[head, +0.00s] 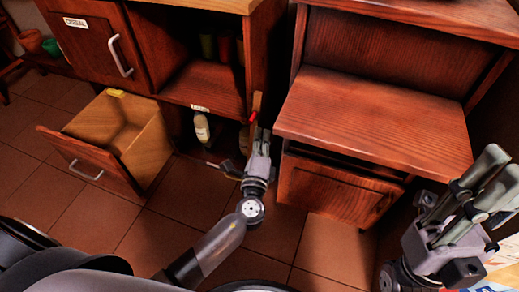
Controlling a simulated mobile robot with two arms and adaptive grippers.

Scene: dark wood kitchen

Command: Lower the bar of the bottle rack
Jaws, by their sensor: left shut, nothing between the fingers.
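The low compartment under the open cabinet appears to be the bottle rack. A pale bottle (202,130) stands upright in it, below a small white label (200,107). The bar cannot be made out clearly; a thin piece (222,165) shows low, just left of my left gripper. My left gripper (262,132) is shut and empty, at the right end of this compartment, beside an upright light wood strip (257,102) with a red spot near it. Whether it touches anything is unclear. My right gripper (504,168) is at the right edge, its fingers apart and empty.
An open wooden drawer (148,138) juts out at the left, under a closed door (88,42) with a metal handle. A wooden counter (375,115) with a closed drawer (335,188) stands right of my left gripper. The tiled floor (110,225) in front is clear.

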